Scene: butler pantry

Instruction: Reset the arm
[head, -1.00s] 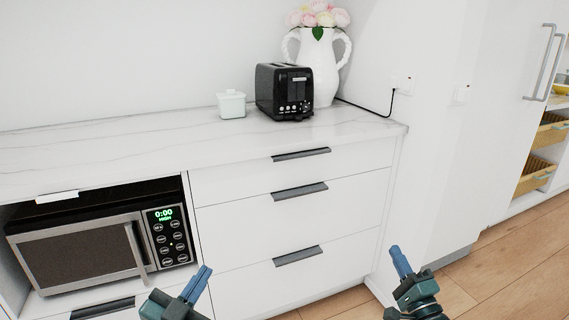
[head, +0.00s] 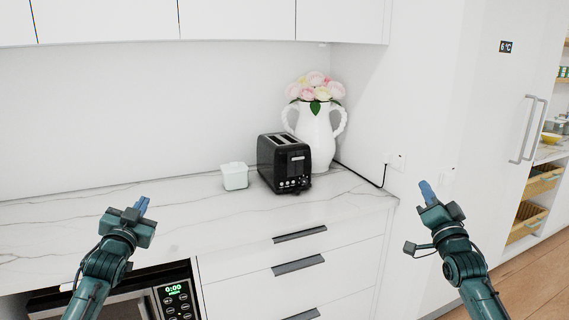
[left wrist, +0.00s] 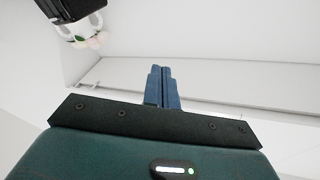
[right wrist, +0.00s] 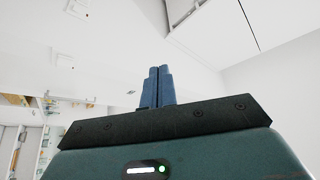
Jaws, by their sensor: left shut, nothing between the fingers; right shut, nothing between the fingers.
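My left gripper (head: 141,205) is raised in front of the counter at the left of the head view, its blue fingers pointing up. In the left wrist view its fingers (left wrist: 163,87) are together with nothing between them. My right gripper (head: 427,190) is raised at the right of the head view, in front of the white wall. In the right wrist view its fingers (right wrist: 157,87) are together and empty. Neither gripper appears to touch anything.
On the marble counter (head: 180,220) stand a black toaster (head: 284,165), a small pale lidded jar (head: 234,176) and a white vase (head: 314,135) with pink flowers. A microwave (head: 172,295) sits below at left. White upper cabinets (head: 235,18) hang above. A tall refrigerator (head: 480,150) stands right.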

